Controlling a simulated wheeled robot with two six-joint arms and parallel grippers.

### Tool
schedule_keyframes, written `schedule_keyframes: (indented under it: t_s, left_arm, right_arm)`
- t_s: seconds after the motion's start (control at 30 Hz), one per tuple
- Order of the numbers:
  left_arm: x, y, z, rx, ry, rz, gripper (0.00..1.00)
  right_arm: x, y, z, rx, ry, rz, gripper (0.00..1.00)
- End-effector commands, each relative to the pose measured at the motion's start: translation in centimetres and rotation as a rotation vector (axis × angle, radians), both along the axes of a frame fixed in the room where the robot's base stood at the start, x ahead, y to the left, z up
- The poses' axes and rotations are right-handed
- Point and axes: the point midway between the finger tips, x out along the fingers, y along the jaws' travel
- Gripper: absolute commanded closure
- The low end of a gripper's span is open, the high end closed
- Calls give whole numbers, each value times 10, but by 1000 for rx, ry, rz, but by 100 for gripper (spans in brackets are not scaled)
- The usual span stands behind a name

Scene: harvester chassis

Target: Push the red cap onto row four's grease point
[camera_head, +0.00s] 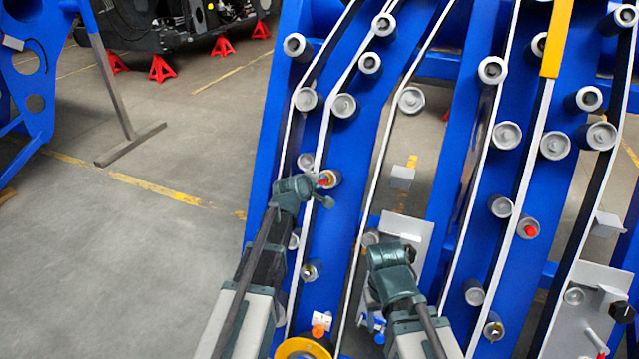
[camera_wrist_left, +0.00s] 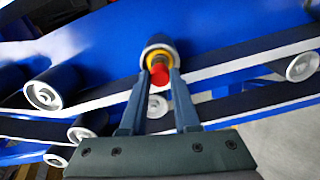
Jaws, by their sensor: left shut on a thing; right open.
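My left gripper (camera_head: 314,190) is at a roller end on the blue chassis, left of centre in the head view. In the left wrist view, the left gripper (camera_wrist_left: 161,88) is shut on the red cap (camera_wrist_left: 159,74). The cap is in front of a yellow-ringed grease point (camera_wrist_left: 157,58) in a roller end. I cannot tell whether the cap is seated on it. The red cap also shows small in the head view (camera_head: 323,182). My right gripper (camera_head: 385,255) is low at the centre, empty and open, though its fingers are hard to see.
Another red cap (camera_head: 530,231) sits on a roller end further right. Many grey rollers (camera_head: 342,106) stick out from the blue chassis (camera_head: 365,130) beside white-edged belts. A yellow ring (camera_head: 302,348) is at the bottom.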

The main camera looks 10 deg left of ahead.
Motion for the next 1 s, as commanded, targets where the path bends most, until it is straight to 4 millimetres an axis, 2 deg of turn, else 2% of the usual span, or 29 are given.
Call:
schedule_keyframes:
  t_s: [0.77, 0.8, 0.93, 0.97, 1.0]
  left_arm:
    - [16, -3, -10, 0, 0, 0, 100]
    - [16, -3, -9, 0, 0, 0, 63]
    - [15, -3, -9, 0, 0, 0, 40]
    - [15, -3, -9, 0, 0, 0, 35]
    - [15, -3, -9, 0, 0, 0, 35]
  right_arm:
    - [0, 0, -10, 0, 0, 0, 42]
    - [0, 0, -9, 0, 0, 0, 42]
    - [0, 0, -9, 0, 0, 0, 42]
    - [0, 0, -9, 0, 0, 0, 42]
    - [0, 0, -9, 0, 0, 0, 42]
